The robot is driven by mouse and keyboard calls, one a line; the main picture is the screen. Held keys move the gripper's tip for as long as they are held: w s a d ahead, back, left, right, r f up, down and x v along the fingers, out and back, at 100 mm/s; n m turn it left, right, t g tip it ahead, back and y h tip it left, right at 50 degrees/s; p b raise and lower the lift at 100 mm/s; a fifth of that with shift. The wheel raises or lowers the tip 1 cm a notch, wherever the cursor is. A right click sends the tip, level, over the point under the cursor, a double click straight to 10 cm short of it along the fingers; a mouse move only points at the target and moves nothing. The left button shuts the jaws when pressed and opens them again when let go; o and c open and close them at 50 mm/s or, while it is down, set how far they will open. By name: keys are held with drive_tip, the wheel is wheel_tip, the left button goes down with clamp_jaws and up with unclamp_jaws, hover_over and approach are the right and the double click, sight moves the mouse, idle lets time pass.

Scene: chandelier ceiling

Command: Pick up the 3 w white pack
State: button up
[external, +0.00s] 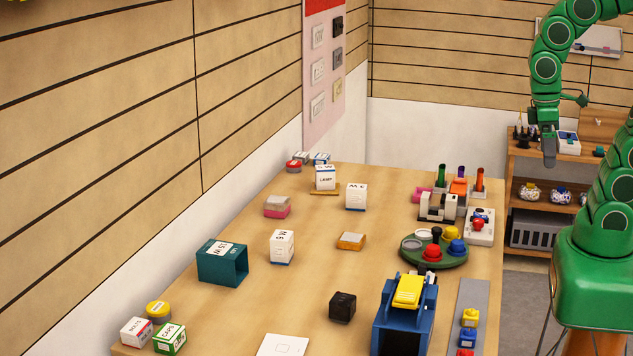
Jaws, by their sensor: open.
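Several small white packs stand on the wooden table. One pack marked LAMP (325,181), with a blue band at its base, stands at the back on a small wooden piece; lettering on its top seems to end in W but is too small to read surely. A second white pack (356,199) stands just right of it, and a third (282,248) stands nearer, at the middle left; their print is hard to read. My gripper (549,158) hangs fingers down, open and empty, right of the table and well apart from the packs.
A teal open box (222,264) lies left of the nearest white pack. A green round tray (413,258), a blue holder (403,320) and a black cube (342,306) stand to the right and front. Bare table lies between the packs. A wooden shelf (545,170) stands back right.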

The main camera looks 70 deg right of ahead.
drive_tip(key=shift+s+f, duration=0.1)
drive_tip(key=shift+s, duration=0.35)
drive_tip(key=c, duration=0.4)
drive_tip(key=n+t+y, duration=0.1)
drive_tip(key=t+y, duration=0.1)
drive_tip(key=t, duration=1.3)
hover_over(363, 187)
drive_tip(key=s, duration=0.1)
drive_tip(key=shift+d+f, duration=0.15)
drive_tip(key=shift+f, duration=7.7)
drive_tip(key=shift+c, duration=0.2)
drive_tip(key=shift+f, duration=3)
drive_tip(key=shift+w+f, duration=0.8)
drive_tip(key=shift+w, duration=0.15)
drive_tip(key=shift+w+f, duration=0.2)
drive_tip(key=shift+w, duration=0.2)
